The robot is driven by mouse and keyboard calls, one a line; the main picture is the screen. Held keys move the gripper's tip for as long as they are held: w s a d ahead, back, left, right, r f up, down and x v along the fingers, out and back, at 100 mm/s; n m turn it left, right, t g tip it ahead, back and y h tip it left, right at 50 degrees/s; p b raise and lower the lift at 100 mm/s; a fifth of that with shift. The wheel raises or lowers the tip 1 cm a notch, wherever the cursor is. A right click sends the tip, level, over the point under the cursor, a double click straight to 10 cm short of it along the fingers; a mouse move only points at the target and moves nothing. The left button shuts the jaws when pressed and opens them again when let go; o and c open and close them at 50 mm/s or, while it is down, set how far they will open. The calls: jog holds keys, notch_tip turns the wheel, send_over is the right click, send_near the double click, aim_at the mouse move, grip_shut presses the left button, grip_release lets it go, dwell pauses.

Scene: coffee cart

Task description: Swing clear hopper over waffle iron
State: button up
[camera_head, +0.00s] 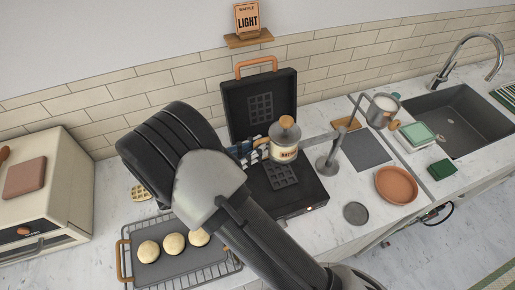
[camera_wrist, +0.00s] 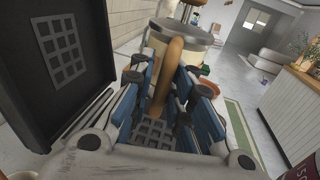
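The hopper (camera_head: 382,110), a small clear-to-grey cup with a wooden knob, hangs on a grey swing arm from a post (camera_head: 328,166). It is right of the waffle iron, over the counter near a grey mat. The dark waffle iron (camera_head: 308,190) stands open, its lid (camera_head: 260,103) upright; the lid also shows in the wrist view (camera_wrist: 62,50). My gripper (camera_head: 242,149) has its blue pads around the wooden handle (camera_wrist: 168,75) of a cream batter jar (camera_head: 284,150). The jar appears upright above the lower plate. The hopper cannot be made out surely in the wrist view.
A rack and tray (camera_head: 205,262) with round buns lies front left, beside a cream oven (camera_head: 45,190). An orange plate (camera_head: 396,185), a dark disc (camera_head: 356,213) and a sink (camera_head: 462,120) are to the right.

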jog(key=shift+o, duration=0.4)
jog(key=shift+w+a, duration=0.1)
jog(key=shift+a, duration=0.1)
jog(key=shift+d, duration=0.1)
jog(key=v, duration=1.2)
jog(key=shift+r, duration=0.1)
